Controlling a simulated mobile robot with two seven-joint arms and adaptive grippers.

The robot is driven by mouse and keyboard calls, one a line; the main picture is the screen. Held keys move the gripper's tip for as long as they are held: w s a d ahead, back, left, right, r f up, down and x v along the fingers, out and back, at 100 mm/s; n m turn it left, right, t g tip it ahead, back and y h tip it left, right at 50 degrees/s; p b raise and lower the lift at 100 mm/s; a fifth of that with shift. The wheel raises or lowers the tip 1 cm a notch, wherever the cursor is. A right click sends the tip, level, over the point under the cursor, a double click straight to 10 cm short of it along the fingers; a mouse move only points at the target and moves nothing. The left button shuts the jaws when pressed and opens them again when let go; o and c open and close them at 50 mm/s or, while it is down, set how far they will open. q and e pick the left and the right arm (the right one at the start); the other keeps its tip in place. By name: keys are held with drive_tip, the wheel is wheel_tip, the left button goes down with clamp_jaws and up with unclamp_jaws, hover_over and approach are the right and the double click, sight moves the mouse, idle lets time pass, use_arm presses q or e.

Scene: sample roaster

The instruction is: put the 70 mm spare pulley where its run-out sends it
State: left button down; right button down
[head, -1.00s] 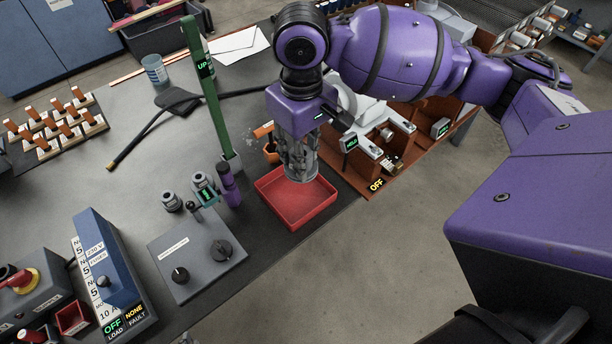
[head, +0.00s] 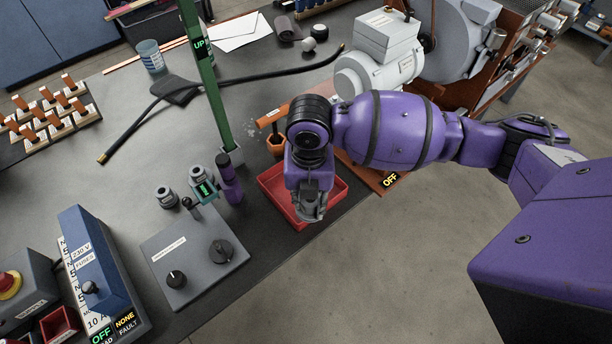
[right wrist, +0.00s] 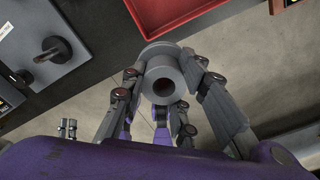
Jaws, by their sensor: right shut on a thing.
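My right gripper (head: 309,212) is by the near side of the red tray (head: 337,190) in the head view. In the right wrist view its fingers (right wrist: 163,100) are shut on a grey round pulley (right wrist: 163,72) with a hole through its middle, its end face towards the camera. The pulley's size marking cannot be read. In the head view the pulley is mostly hidden by the gripper. The tray (right wrist: 180,14) lies beyond the pulley in the wrist view, and the part of it that shows looks empty. My left gripper is not in view.
A small gauge with a green display (head: 205,190) and a purple cylinder (head: 230,183) stand left of the tray. A green post (head: 209,90) rises behind them. A grey box with knobs (head: 193,257) is near the front edge. A grey motor (head: 380,52) stands behind my arm.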

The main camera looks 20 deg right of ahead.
drive_tip(key=shift+n, duration=0.9)
drive_tip(key=w+f, duration=0.3)
drive_tip(key=w, duration=0.1)
drive_tip(key=w+d+f+b, duration=0.1)
drive_tip(key=w+f, duration=0.2)
drive_tip(key=w, duration=0.2)
drive_tip(key=w+d+f, duration=0.1)
drive_tip(key=w+f, duration=0.3)
drive_tip(key=shift+w+d+b, duration=0.2)
drive_tip(key=shift+w+b, duration=0.1)
drive_tip(key=shift+b, duration=0.1)
drive_tip(key=shift+w+f, duration=0.15)
drive_tip(key=shift+f, duration=0.15)
drive_tip(key=shift+w+d+f, duration=0.1)
drive_tip(key=shift+f, duration=1.4)
drive_tip(key=shift+f, duration=0.15)
drive_tip(key=c, duration=1.4)
unclamp_jaws()
drive_tip(key=shift+f, duration=0.1)
